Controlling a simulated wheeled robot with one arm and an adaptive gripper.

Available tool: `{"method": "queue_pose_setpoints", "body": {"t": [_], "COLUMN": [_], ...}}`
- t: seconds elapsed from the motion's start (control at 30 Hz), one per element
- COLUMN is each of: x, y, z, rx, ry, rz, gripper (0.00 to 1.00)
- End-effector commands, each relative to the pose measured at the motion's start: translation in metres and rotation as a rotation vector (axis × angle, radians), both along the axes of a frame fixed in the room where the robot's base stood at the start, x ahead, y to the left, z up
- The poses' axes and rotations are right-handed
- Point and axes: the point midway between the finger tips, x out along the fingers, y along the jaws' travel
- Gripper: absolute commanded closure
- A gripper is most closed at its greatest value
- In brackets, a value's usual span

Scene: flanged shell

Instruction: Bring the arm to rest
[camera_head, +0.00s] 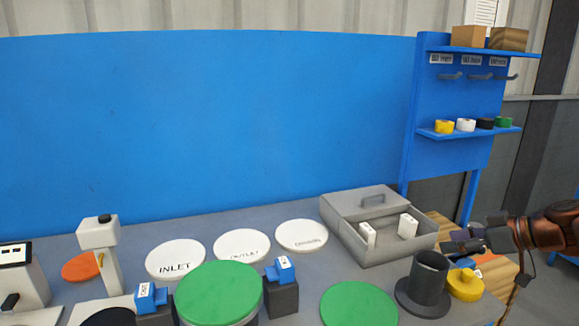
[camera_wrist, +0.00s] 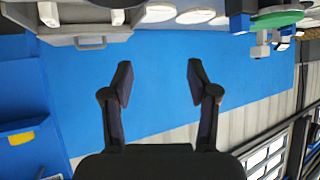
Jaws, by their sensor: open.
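My gripper (camera_head: 462,240) is at the right of the head view, at the end of my reddish-brown arm. It is above the right end of the bench, beside the grey box and over the dark flanged part. In the wrist view my gripper (camera_wrist: 160,78) shows two dark fingers spread apart with nothing between them. Behind them are the blue back panel and pale wall, seen upside down.
A grey open box (camera_head: 385,252) holds white blocks. A dark flanged shell (camera_head: 428,284) and yellow part (camera_head: 465,284) stand near my gripper. Green discs (camera_head: 220,292), white labelled discs (camera_head: 175,259) and blue-topped clamps (camera_head: 281,275) fill the bench. A blue shelf rack (camera_head: 455,110) stands behind.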

Motion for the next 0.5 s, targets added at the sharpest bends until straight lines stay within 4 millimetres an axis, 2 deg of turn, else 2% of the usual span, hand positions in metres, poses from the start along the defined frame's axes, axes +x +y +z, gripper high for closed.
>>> {"method": "queue_pose_setpoints", "body": {"t": [0.03,0.17,0.2,0.3,0.4,0.5], "x": [-0.001,-0.016,-0.024,-0.05,-0.081,-0.117], "y": [0.03,0.108,0.131,0.181,0.22,0.247], "z": [0.011,0.021,0.021,0.021,0.016,0.007], "rx": [0.001,0.002,-0.005,-0.033,-0.076,-0.133], "ry": [0.038,0.195,0.251,0.387,0.521,0.65], "rz": [0.038,0.104,0.119,0.136,0.123,0.085], "gripper": [0.41,0.41,0.41,0.41,0.41,0.41]}}
